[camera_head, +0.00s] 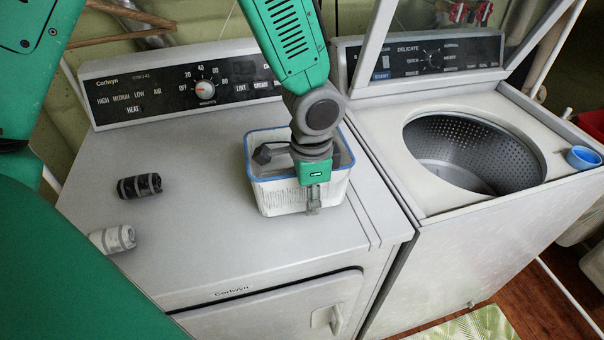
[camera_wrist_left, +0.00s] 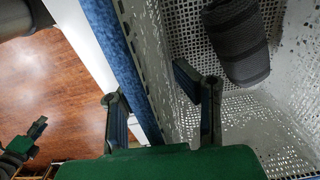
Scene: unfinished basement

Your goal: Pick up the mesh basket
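The white mesh basket (camera_head: 285,197) with a blue rim stands on top of the dryer, close to its right edge. My left gripper (camera_head: 313,190) reaches down over the basket's front wall. In the left wrist view, the fingers of my left gripper (camera_wrist_left: 160,100) straddle the basket wall (camera_wrist_left: 128,60), one outside and one inside. Gaps show beside the wall, so the gripper looks open. A dark grey rolled cloth (camera_wrist_left: 238,42) lies in the basket. What looks like part of my right gripper (camera_wrist_left: 28,142) shows at the lower left of the wrist view; its fingers are unclear.
A black striped roll (camera_head: 139,186) and a white one (camera_head: 113,239) lie on the dryer top (camera_head: 200,240). The washer (camera_head: 395,150) on the right is open, its drum (camera_head: 470,150) visible. A blue cap (camera_head: 583,158) sits on the washer's right edge.

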